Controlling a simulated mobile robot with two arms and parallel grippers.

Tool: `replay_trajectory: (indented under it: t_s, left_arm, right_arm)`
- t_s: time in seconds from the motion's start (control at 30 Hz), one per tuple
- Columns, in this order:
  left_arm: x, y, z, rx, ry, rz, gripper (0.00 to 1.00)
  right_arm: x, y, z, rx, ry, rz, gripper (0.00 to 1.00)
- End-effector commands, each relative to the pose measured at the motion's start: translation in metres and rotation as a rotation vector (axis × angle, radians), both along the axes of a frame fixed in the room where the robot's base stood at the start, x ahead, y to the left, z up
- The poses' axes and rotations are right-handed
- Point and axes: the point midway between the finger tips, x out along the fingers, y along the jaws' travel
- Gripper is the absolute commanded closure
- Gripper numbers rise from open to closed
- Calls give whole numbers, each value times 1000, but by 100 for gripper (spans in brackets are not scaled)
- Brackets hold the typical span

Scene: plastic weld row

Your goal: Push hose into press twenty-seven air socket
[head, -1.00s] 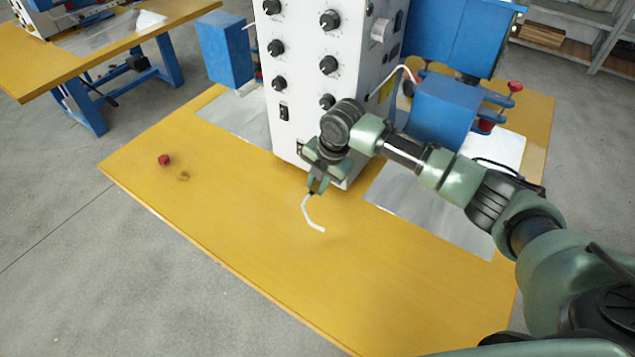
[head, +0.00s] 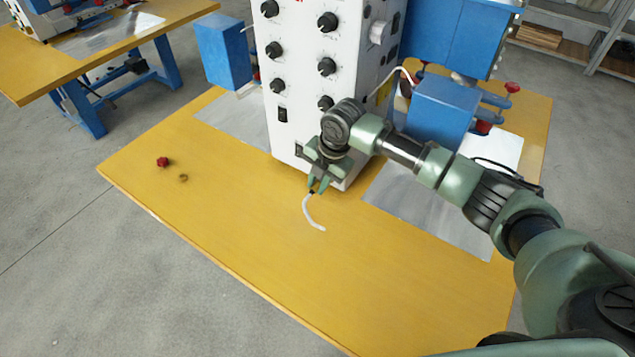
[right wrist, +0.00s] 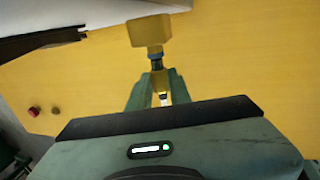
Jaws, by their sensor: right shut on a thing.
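A short white hose (head: 308,213) hangs from my right gripper (head: 318,186) in the head view, its free end curving to the right over the yellow table. My right gripper is shut on it, close in front of the lower part of the white press (head: 290,125). In the right wrist view the fingers of my right gripper (right wrist: 155,84) point at a tan block (right wrist: 150,31) with a dark collar (right wrist: 156,58) under it. A small white piece shows between the fingers. I cannot make out the air socket for certain, nor whether the hose touches it. My left gripper is not in view.
The yellow table (head: 240,235) is mostly clear in front of the press. A red knob (head: 162,162) and a small brass ring (head: 183,178) lie at its left. Blue boxes (head: 222,52) flank the press. Grey sheets lie beside its base.

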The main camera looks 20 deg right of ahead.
Motion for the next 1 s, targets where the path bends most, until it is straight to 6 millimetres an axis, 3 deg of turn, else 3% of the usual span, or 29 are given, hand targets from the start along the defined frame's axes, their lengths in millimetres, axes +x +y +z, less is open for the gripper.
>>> replay_trajectory:
  t_s: [0.03, 0.1, 0.13, 0.5, 1.0]
  left_arm:
    - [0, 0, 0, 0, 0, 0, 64]
    - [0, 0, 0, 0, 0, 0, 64]
    - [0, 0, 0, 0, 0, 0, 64]
    - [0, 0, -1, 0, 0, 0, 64]
    - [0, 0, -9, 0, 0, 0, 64]
  right_arm:
    - [2, -2, 1, -2, -4, -2, 78]
    - [2, -2, 1, -2, -4, -2, 59]
    - [2, -2, 1, -2, -4, -2, 55]
    - [1, -2, 5, -2, -4, -1, 55]
    - [-13, -14, 73, -2, -5, -2, 55]
